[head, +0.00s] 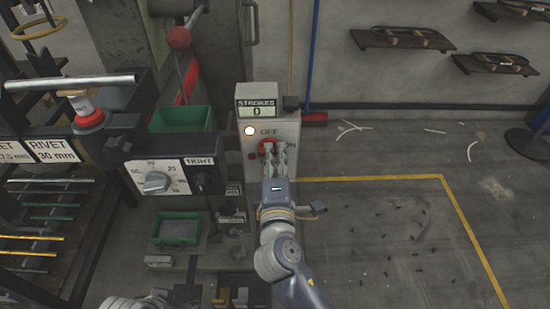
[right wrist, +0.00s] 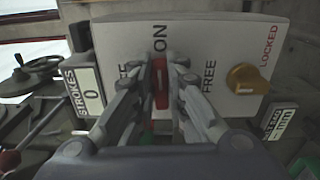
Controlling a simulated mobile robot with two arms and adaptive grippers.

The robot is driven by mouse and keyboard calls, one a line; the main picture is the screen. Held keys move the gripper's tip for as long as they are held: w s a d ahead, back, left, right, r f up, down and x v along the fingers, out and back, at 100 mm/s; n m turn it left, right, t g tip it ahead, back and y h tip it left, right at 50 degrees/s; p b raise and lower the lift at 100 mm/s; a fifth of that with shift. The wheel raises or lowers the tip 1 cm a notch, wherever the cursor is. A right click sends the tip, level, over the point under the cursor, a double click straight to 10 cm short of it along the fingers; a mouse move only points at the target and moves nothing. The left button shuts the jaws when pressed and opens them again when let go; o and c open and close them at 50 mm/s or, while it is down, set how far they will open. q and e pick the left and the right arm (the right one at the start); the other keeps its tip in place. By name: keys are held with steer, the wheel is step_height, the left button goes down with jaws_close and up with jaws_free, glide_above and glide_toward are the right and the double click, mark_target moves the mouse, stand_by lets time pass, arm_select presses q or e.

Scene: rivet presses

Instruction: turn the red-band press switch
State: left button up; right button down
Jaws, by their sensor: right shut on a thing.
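The press's control box (head: 236,165) stands at the centre of the head view, with OFF and ON marks on its face. Its red switch (head: 266,146) is partly hidden by my right gripper (head: 273,160). In the right wrist view the red switch handle (right wrist: 160,82) is between the two fingers of my right gripper (right wrist: 161,88), which is shut on it. The handle lies lengthwise in line with the ON mark; its pointing end is hard to make out. The OFF mark is partly covered by a finger. My left gripper does not show clearly.
The STROKES counter (head: 257,107) reads 0 above a pale lit lamp (head: 249,130). A yellow knob (right wrist: 247,78) sits between FREE and LOCKED. A dial panel (head: 174,179), green bins (head: 180,119) and a red-ball lever (head: 179,38) are left. Floor at right is mostly free.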

steer(key=shift+f+m, duration=0.1)
steer(key=shift+m, duration=0.3)
steer(key=c, duration=1.6)
jaws_free()
steer(key=shift+s, duration=0.1)
steer(key=s, duration=1.1)
steer(key=shift+s, duration=0.4)
steer(key=shift+d, duration=0.15)
